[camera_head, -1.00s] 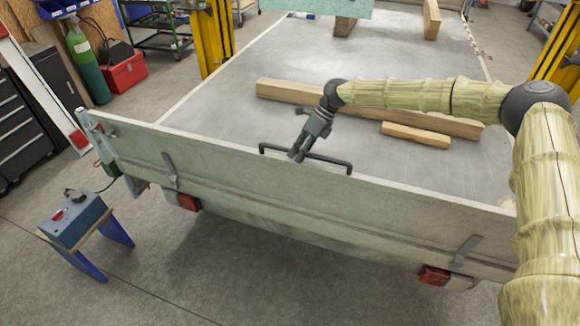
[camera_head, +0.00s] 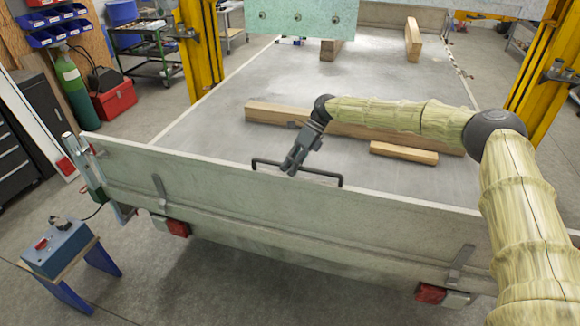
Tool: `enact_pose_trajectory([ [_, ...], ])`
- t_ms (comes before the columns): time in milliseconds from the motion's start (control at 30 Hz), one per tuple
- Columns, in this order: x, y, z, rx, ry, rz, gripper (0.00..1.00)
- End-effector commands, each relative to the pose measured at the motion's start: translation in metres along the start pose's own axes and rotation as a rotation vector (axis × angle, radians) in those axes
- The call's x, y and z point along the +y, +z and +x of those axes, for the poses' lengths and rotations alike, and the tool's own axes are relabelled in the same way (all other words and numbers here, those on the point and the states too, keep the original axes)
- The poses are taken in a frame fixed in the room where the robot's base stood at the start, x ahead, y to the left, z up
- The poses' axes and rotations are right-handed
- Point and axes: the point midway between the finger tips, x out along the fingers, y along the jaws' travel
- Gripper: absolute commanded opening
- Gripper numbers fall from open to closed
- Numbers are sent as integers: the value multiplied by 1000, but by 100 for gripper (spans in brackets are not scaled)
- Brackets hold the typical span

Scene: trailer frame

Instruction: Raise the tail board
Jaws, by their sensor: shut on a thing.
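The tail board (camera_head: 260,210) is a long pale grey-green panel across the trailer's near end. It looks upright or nearly so, and its exact tilt is hard to tell. A black bar handle (camera_head: 325,177) stands along the middle of its top edge. My gripper (camera_head: 292,166) reaches down from the trailer side and is shut on the left part of this handle, with its fingers hiding a little of the bar. A latch post (camera_head: 95,175) stands at the board's left end. The board's right end is partly behind my arm.
Timber beams (camera_head: 275,114) and a shorter block (camera_head: 404,153) lie on the trailer bed (camera_head: 215,125) behind the board. A blue control box (camera_head: 62,248) sits on a small stand at the left. Yellow posts (camera_head: 200,50) flank the trailer. The floor in front is clear.

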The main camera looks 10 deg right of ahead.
Motion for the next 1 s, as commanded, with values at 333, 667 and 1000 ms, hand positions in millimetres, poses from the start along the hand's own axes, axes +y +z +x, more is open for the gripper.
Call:
enact_pose_trajectory([
  [333,-4,-2,-3,-5,-9,5,37],
  [667,-3,-2,-16,-8,-9,5,37],
  [1000,-5,-1,-74,-8,-9,4,37],
])
